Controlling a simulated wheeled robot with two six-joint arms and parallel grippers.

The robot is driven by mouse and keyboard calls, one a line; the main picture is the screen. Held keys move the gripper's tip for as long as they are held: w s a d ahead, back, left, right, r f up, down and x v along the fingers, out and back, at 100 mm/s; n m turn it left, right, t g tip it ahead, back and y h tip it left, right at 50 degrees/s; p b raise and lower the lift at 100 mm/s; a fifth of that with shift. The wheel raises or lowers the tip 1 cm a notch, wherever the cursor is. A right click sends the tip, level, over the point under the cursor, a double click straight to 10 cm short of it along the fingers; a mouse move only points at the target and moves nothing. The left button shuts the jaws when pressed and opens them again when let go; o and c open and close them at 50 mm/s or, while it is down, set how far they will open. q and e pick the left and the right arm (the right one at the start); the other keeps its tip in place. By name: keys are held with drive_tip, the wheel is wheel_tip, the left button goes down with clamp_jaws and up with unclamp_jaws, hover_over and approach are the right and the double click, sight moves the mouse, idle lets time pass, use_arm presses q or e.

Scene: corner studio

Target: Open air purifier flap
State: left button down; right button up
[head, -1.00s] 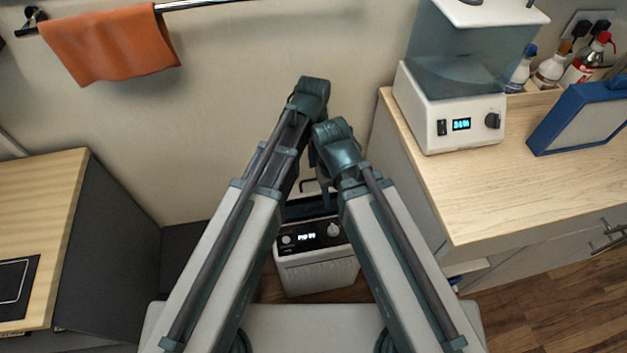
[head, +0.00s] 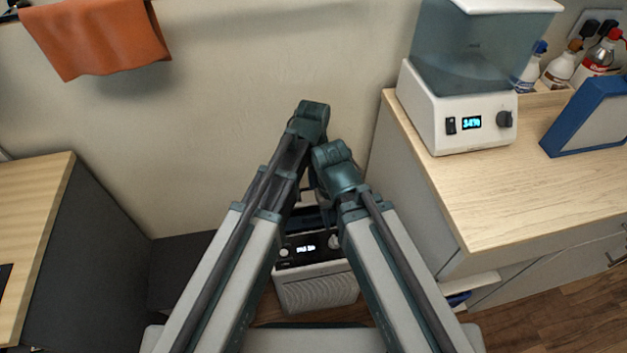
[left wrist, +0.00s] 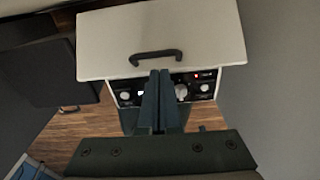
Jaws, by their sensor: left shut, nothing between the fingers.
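The air purifier (head: 315,290) is a pale box on the floor between my two arms in the head view. Its dark control panel (head: 290,251) has a lit display and knobs, and a dark band lies behind it. In the left wrist view its white flap (left wrist: 205,35) carries a black handle (left wrist: 155,56) above the panel. I cannot tell whether the flap is raised. My left gripper (left wrist: 160,76) is shut and empty, its tips by the handle's lower side in that picture; contact is unclear. My right gripper is hidden behind the arms in the head view.
A wooden counter (head: 475,200) at the right bears a white-based appliance (head: 475,130), a blue-framed box (head: 590,118) and bottles (head: 560,68). A wood-topped cabinet (head: 35,210) stands at the left. An orange towel (head: 95,42) hangs on the wall behind.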

sight(314, 199)
use_arm(q)
wheel_tip(314, 199, down, 3)
drive_tip(key=shift+s+f+b, duration=0.15)
drive_tip(key=shift+f+b, duration=0.05)
drive_tip(key=shift+b, duration=0.9)
use_arm(e)
wheel_tip(314, 199, down, 3)
drive_tip(key=shift+f, duration=0.15)
use_arm(q)
drive_tip(key=shift+r, duration=0.1)
drive_tip(key=shift+w+a+r+p, duration=0.1)
drive_tip(key=shift+w+r+p, duration=0.45)
drive_tip(key=shift+w, duration=0.3)
use_arm(e)
drive_tip(key=shift+r, duration=0.55)
use_arm(q)
drive_tip(key=shift+w+f, duration=0.1)
